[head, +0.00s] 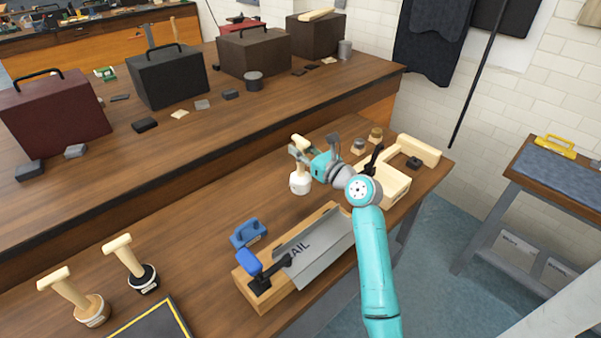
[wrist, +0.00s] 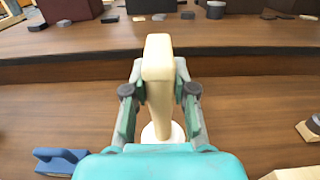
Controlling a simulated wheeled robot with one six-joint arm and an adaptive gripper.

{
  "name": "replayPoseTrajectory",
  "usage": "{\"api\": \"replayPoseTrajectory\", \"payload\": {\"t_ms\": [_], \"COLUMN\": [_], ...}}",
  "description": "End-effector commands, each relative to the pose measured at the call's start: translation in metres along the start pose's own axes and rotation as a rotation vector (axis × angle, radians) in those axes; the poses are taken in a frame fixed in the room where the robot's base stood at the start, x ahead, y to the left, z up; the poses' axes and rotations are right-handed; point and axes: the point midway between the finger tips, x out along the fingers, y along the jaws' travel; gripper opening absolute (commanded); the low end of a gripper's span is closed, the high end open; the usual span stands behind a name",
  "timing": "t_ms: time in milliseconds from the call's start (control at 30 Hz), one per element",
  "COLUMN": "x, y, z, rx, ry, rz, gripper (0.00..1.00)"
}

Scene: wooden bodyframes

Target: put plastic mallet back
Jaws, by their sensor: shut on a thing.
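The plastic mallet has a white head (head: 300,183) and a pale handle, and it hangs head-down over the front bench in the head view. My gripper (head: 303,152) is shut on its handle. In the wrist view the pale handle (wrist: 158,75) stands upright between the fingers of my gripper (wrist: 160,105), with the white head partly hidden below. I cannot tell whether the head touches the bench. Two other mallets stand head-down at the front left: one with a wooden head (head: 92,312) and one with a black head (head: 142,280).
A yellow-edged black mat (head: 155,322) lies beside the two mallets. A metal sheet (head: 318,250) on a wooden block, with a blue-handled clamp (head: 250,262), is at front centre. A blue tool (head: 248,233) lies behind it. Toolboxes (head: 168,76) stand on the raised rear bench.

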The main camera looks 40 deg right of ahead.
Motion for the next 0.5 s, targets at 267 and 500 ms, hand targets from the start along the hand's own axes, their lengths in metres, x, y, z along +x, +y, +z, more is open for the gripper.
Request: {"api": "replayPoseTrajectory", "payload": {"t_ms": [267, 500], "x": [0.0, 0.0], "y": [0.0, 0.0], "z": [-0.028, -0.054], "rx": [0.001, 0.0], "ry": [0.001, 0.0], "rz": [0.0, -0.001], "gripper": [0.0, 0.0]}}
